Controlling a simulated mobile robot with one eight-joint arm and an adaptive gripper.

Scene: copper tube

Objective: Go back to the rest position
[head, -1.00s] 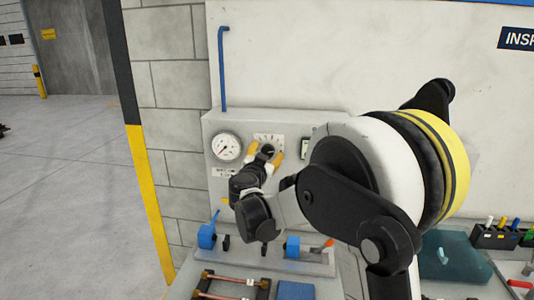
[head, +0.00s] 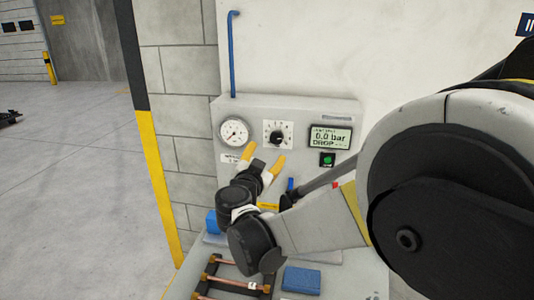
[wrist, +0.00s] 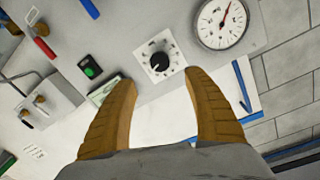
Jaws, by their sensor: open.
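My gripper (head: 264,164) has two yellow-brown fingers and is in front of the grey test panel (head: 350,105), just below its black knob (head: 279,134). In the wrist view my gripper (wrist: 163,105) has its fingers spread apart with nothing between them. The knob (wrist: 160,61) sits beyond the fingertips, apart from them. My arm covers the right side of the head view and hides part of the bench.
The panel bears a round gauge (head: 234,132), a display (head: 330,137) reading 0.0 bar and a green button (head: 327,159). Below lie a rack with copper tubes (head: 235,281) and a blue block (head: 301,280). Open floor (head: 60,200) is at left.

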